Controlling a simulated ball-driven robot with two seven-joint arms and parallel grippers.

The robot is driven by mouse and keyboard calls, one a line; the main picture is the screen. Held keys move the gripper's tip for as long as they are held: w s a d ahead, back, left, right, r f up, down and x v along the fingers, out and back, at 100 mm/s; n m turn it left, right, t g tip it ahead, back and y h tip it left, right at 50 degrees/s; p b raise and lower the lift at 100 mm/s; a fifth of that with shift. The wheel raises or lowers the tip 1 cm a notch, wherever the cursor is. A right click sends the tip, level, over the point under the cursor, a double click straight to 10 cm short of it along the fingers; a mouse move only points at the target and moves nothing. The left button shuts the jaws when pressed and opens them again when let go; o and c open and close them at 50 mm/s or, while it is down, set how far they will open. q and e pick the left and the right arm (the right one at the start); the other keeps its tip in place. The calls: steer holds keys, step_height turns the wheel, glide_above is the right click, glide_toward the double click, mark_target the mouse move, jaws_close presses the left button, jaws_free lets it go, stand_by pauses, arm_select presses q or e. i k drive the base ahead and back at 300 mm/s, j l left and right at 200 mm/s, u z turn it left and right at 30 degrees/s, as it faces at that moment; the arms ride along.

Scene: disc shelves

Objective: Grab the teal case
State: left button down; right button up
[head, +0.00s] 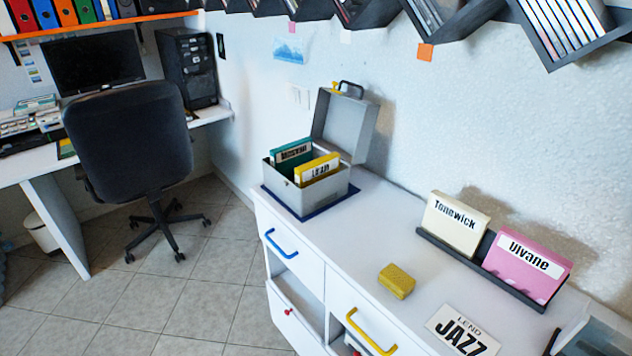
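The teal case (283,155) stands upright in an open grey metal box (322,192) on the white cabinet. It has a white label with dark lettering that is too small to read surely. A yellow case (325,163) stands beside it, nearer the front right of the box, and hides part of it. The box's lid is raised at the back. Neither of my grippers is in the head view.
The box sits on a dark blue mat (277,203). On the white cabinet top (385,225) are a yellow sponge-like block (396,281), a dark rack (455,252) with cream and pink cases, and a JAZZ card (462,331). An office chair (130,140) stands left.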

mark_target(284, 158)
steer(key=i+j+z, duration=0.15)
steer(key=i+j, duration=0.65)
